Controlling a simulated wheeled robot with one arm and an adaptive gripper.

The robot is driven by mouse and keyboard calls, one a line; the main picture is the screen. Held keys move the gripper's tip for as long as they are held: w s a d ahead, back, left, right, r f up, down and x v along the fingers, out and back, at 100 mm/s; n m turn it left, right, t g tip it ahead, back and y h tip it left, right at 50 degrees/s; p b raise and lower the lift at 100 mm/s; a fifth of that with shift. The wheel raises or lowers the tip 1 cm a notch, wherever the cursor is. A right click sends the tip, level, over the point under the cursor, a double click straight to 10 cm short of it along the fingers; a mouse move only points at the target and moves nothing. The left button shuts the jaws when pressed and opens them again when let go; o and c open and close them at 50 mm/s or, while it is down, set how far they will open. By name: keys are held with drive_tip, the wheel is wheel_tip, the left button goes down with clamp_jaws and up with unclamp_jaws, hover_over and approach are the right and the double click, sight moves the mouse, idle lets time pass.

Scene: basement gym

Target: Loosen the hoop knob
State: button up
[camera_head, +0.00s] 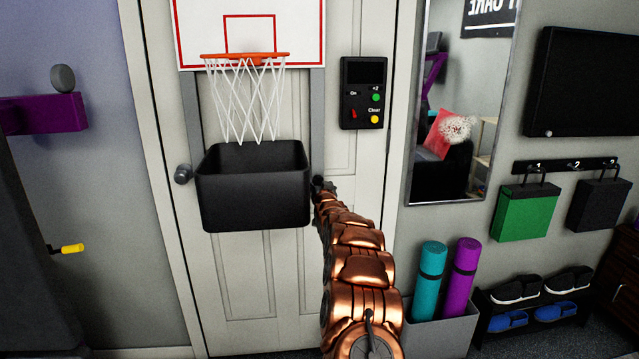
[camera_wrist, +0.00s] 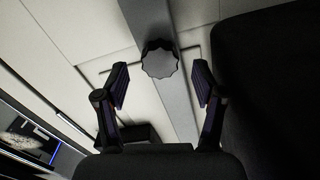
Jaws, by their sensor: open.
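The hoop knob (camera_wrist: 160,60) is dark, round and scalloped, on a grey upright bar (camera_wrist: 176,104) in the wrist view. My gripper (camera_wrist: 161,82) is open, with one finger to each side of the knob's line. The knob appears just beyond the fingertips, with no contact visible. In the head view my gripper (camera_head: 324,186) is beside the right edge of the black bin (camera_head: 253,205), and I cannot make out the knob there. The orange hoop (camera_head: 245,56) with its white net and backboard (camera_head: 300,25) hangs on the door above the bin.
The bin wall (camera_wrist: 275,90) fills the right of the wrist view, close to the right finger. A black control box (camera_head: 362,92) is on the door, up and right of my gripper. A mirror (camera_head: 408,185) and rolled mats (camera_head: 431,270) are farther right.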

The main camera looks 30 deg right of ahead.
drive_tip(key=shift+w+d+r, duration=0.1)
drive_tip(key=shift+w+d, duration=0.15)
drive_tip(key=shift+w, duration=0.05)
drive_tip(key=shift+w+d, duration=0.1)
drive_tip(key=shift+w, duration=0.45)
drive_tip(key=c, duration=1.1)
drive_tip(key=shift+c, duration=0.2)
